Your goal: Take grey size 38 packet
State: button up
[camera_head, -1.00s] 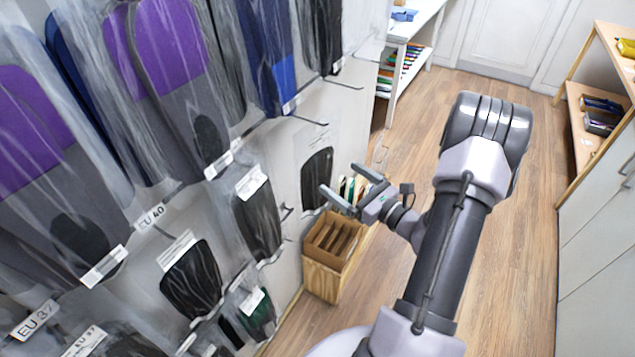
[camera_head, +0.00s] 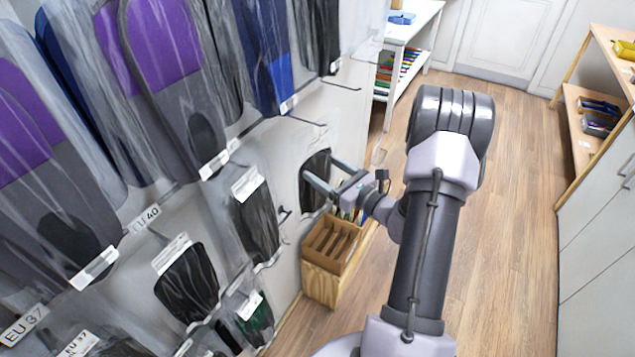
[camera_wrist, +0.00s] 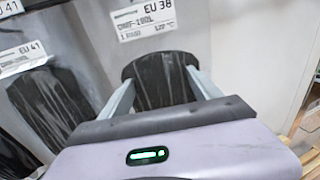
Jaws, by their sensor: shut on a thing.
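The size 38 packet is a clear bag with a dark grey insole (camera_wrist: 158,76) and a white label reading EU 38 (camera_wrist: 143,18). In the head view the packet (camera_head: 313,193) hangs at the right end of the wall display, partly hidden by my fingers. My gripper (camera_head: 321,169) is at this packet, one finger on each side of the insole. In the wrist view my gripper (camera_wrist: 161,82) is shut on it, below the label. The packet still hangs upright at the wall.
A packet labelled EU 41 (camera_wrist: 50,100) hangs close on the left. More bagged insoles, some purple (camera_head: 165,45), fill the wall on hooks. A wooden box (camera_head: 322,283) stands below my gripper. The floor (camera_head: 530,200) to the right is clear.

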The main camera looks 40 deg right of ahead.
grip_shut()
jog(key=shift+r, duration=0.1)
